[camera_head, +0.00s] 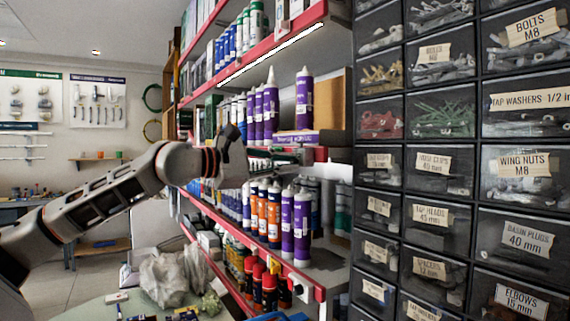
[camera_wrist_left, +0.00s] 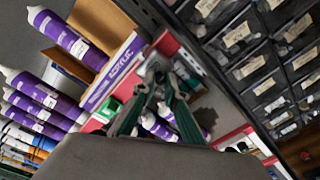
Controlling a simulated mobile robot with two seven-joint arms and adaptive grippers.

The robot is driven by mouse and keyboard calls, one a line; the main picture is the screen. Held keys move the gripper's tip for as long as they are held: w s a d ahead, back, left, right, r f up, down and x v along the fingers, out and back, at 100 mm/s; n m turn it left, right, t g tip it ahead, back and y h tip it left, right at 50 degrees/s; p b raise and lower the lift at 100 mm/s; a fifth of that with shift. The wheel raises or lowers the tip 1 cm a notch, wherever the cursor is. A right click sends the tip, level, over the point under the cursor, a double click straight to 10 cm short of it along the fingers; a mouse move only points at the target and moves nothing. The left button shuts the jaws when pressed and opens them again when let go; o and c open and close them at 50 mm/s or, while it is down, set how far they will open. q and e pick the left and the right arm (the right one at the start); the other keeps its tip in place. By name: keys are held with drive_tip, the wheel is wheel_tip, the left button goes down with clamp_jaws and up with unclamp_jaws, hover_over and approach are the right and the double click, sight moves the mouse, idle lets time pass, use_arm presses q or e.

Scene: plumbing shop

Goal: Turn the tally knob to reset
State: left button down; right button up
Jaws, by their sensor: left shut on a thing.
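My left gripper (camera_head: 300,156) reaches in from the left to the red front edge of the middle shelf. It also shows in the left wrist view (camera_wrist_left: 162,82), its two fingers converging at the shelf edge. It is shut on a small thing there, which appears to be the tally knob. The fingers cover most of the knob, so its marking and turn angle cannot be read. A small red and dark piece (camera_head: 320,154) shows at the shelf edge just beyond the fingertips. My right gripper is in neither view.
Purple cartridges (camera_head: 304,98) stand on the shelf close above the gripper, and more bottles (camera_head: 262,210) stand below. Dark labelled drawers (camera_head: 430,170) fill the right. A round table (camera_head: 140,300) with plastic bags (camera_head: 165,278) is below. The floor at the left is partly clear.

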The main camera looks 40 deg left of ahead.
use_arm(q)
drive_tip(key=shift+r+m, duration=0.1)
drive_tip(key=shift+m, duration=0.5)
drive_tip(key=c, duration=2)
unclamp_jaws()
drive_tip(key=shift+c, duration=0.2)
drive_tip(key=shift+s, duration=0.2)
drive_tip(key=shift+s+a+r, duration=0.1)
drive_tip(key=shift+s, duration=0.35)
drive_tip(key=v, duration=1)
drive_tip(key=shift+s+a, duration=0.2)
drive_tip(key=shift+s, duration=0.15)
